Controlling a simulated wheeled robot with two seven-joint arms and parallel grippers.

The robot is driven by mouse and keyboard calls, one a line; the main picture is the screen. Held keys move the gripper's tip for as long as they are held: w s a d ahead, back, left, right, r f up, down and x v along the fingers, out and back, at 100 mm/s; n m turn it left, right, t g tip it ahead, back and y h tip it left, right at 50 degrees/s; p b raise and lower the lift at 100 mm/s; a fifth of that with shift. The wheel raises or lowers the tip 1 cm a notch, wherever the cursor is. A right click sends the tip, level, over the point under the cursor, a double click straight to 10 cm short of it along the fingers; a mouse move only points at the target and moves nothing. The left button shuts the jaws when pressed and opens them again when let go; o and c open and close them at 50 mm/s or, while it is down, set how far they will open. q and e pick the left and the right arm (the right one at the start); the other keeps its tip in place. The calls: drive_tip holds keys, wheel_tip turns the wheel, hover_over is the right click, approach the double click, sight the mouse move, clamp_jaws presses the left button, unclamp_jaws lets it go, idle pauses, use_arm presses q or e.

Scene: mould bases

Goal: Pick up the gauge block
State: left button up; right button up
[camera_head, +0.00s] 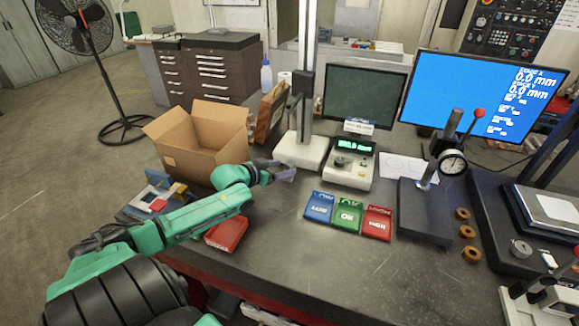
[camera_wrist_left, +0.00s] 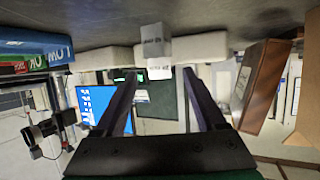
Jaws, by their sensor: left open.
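A small grey block with dark marking, which looks like the gauge block (camera_wrist_left: 156,43), stands on the table in the left wrist view, which is upside down. My left gripper (camera_wrist_left: 161,72) is open, with its two fingers apart and nothing between them. The block lies ahead of the fingertips, roughly in line with the gap. In the head view my left gripper (camera_head: 284,171) is low over the table, in front of the white stand base. I cannot clearly make out the block there. My right gripper is not in view.
An open cardboard box (camera_head: 205,145) stands left of the gripper. Blue, green (camera_head: 347,217) and red trays lie to its right. A digital readout unit (camera_head: 348,164) and a tall stand (camera_head: 300,150) are behind. A red tray (camera_head: 226,233) lies near my arm. The front table middle is clear.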

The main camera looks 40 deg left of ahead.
use_arm(q)
drive_tip(key=shift+w+f, duration=0.25)
drive_tip(key=shift+w, duration=0.45)
drive_tip(key=shift+w+d+f, duration=0.1)
drive_tip(key=shift+w+f, duration=0.2)
drive_tip(key=shift+w, duration=0.2)
drive_tip(key=shift+s, duration=0.15)
drive_tip(key=shift+c, duration=0.6)
drive_tip(key=shift+r, duration=0.1)
drive_tip(key=c, duration=0.6)
drive_tip(key=shift+s, duration=0.1)
clamp_jaws()
drive_tip(key=shift+r, duration=0.1)
